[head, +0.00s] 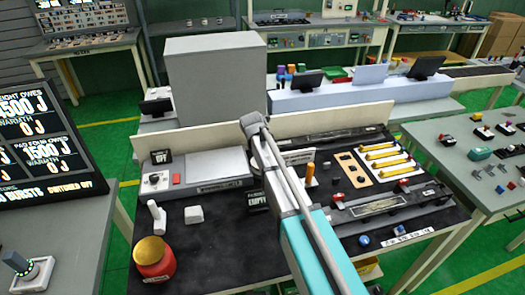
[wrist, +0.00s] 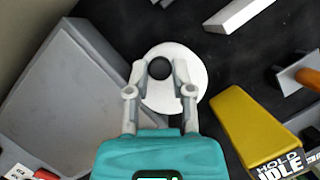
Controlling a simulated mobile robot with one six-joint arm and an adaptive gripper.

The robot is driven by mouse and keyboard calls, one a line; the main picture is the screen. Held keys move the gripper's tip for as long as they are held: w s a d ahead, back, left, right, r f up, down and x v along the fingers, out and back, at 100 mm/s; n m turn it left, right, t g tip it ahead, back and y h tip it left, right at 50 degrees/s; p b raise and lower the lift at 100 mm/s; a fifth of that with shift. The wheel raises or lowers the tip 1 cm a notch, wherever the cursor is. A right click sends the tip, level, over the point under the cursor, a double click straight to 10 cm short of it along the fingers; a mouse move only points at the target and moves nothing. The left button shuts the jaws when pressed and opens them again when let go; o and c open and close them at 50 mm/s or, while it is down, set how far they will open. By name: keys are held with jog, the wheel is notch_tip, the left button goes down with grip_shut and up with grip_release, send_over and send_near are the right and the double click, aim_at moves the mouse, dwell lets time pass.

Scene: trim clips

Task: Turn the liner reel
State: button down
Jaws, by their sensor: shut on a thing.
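The liner reel (wrist: 162,98) shows in the wrist view as a round white disc with a dark round centre, lying over the black mat. My gripper (wrist: 158,70) is over it, with its two fingers on either side of the dark centre and shut on the reel. The fingers cover parts of the disc's left and right sides. In the head view my arm crosses the bench and hides the reel and the fingertips.
A grey sloped box (wrist: 75,100) stands close left of the gripper in the wrist view. A yellow block (wrist: 248,125) lies to the right, near an orange-handled tool (wrist: 308,78).

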jog(key=shift+s+a+n+y, duration=0.2)
jog(key=shift+n+y, duration=0.3)
jog(key=shift+n, duration=0.7)
jog(key=shift+c, duration=2.4)
grip_release()
jog(key=shift+w, duration=0.1)
jog(key=shift+r, duration=0.1)
